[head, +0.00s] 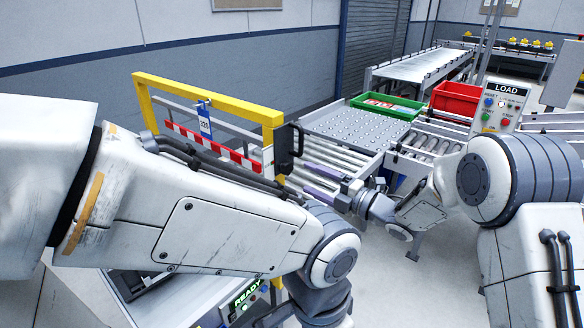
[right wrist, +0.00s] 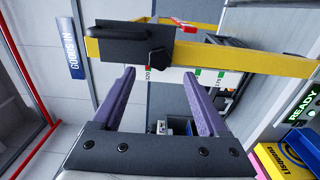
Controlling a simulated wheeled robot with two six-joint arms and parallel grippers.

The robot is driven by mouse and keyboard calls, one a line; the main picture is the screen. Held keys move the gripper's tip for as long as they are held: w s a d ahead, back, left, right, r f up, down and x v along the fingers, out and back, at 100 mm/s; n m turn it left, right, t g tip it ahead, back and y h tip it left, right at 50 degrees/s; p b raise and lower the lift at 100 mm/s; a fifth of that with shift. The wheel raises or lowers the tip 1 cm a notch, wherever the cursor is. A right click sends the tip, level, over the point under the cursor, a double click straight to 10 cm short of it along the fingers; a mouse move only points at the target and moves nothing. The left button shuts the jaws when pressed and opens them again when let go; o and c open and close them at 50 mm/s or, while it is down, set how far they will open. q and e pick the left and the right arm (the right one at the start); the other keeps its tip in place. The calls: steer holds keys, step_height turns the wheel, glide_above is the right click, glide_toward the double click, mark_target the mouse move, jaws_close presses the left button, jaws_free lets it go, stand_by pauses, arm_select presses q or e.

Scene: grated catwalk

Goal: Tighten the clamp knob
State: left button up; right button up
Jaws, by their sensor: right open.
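A dark clamp block (right wrist: 125,44) sits on a yellow bar (right wrist: 235,58) in the right wrist view. Its small dark knob (right wrist: 158,57) shows at the block's lower right, just beyond and between my fingertips. In the head view the dark clamp (head: 284,148) is at the right post of the yellow frame (head: 274,119). My right gripper (head: 304,177) points its two purple fingers left toward that post. In the right wrist view the right gripper (right wrist: 158,72) is open, with nothing between its fingers. My left arm crosses the head view, but its gripper is out of view.
A red-and-white striped bar (head: 212,142) and a blue tag (head: 205,120) are on the yellow frame. A roller conveyor (head: 318,150) lies behind my right gripper, with a green crate (head: 387,107) and a red crate (head: 456,99). A LOAD panel (head: 501,104) stands at right.

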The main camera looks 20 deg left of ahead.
mark_target(289, 170)
steer(key=p+x, duration=0.2)
steer(key=x, duration=0.4)
steer(key=shift+r, duration=0.15)
steer(key=shift+w+a, duration=0.15)
steer(key=shift+a, duration=0.35)
jaws_close()
